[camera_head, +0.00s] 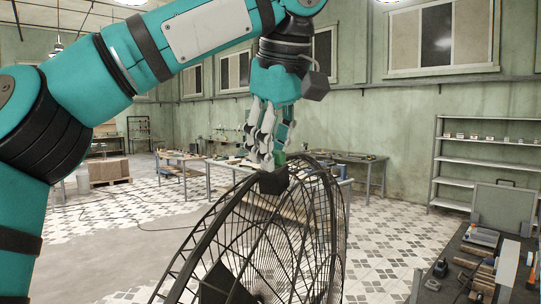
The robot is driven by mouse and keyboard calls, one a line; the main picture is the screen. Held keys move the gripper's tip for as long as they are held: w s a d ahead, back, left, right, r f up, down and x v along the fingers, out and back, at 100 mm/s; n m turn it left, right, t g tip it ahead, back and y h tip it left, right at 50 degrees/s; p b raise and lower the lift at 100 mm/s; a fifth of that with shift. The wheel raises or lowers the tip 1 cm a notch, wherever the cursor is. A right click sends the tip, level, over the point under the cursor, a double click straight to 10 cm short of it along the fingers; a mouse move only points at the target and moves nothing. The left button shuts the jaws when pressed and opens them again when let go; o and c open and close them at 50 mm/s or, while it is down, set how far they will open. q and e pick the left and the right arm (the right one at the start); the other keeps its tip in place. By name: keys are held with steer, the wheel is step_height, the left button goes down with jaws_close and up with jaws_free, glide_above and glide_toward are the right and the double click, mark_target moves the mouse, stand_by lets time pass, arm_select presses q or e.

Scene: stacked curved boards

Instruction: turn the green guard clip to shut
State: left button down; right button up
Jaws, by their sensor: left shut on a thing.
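The green guard clip (280,158) sits at the top of a round black wire fan guard (187,262), just above a dark block on its rim (273,181). My left gripper (268,160) reaches down from above and is shut on the clip. Its fingers hide much of the clip, so I cannot tell how far it is turned. The guard stands upright, seen at an angle, with its lower part cut off by the picture's edge. My right gripper is not in view.
A dark workbench (450,275) with tools and a grey case (503,208) stands at the right. Metal shelves (480,153) stand against the back wall. Long tables with small items stand behind the guard. The tiled floor at the left is largely open.

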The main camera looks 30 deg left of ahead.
arm_select(q)
steer(key=n, duration=0.2)
steer(key=shift+n+g, duration=0.3)
steer(key=shift+g, duration=0.1)
steer(key=c, duration=1.3)
jaws_free()
steer(key=shift+w+d, duration=0.1)
steer(key=shift+c, duration=0.2)
steer(key=shift+r, duration=0.3)
steer(key=v, duration=0.6)
steer(key=shift+d+r, duration=0.2)
steer(key=shift+a, duration=0.15)
steer(key=shift+f, duration=0.1)
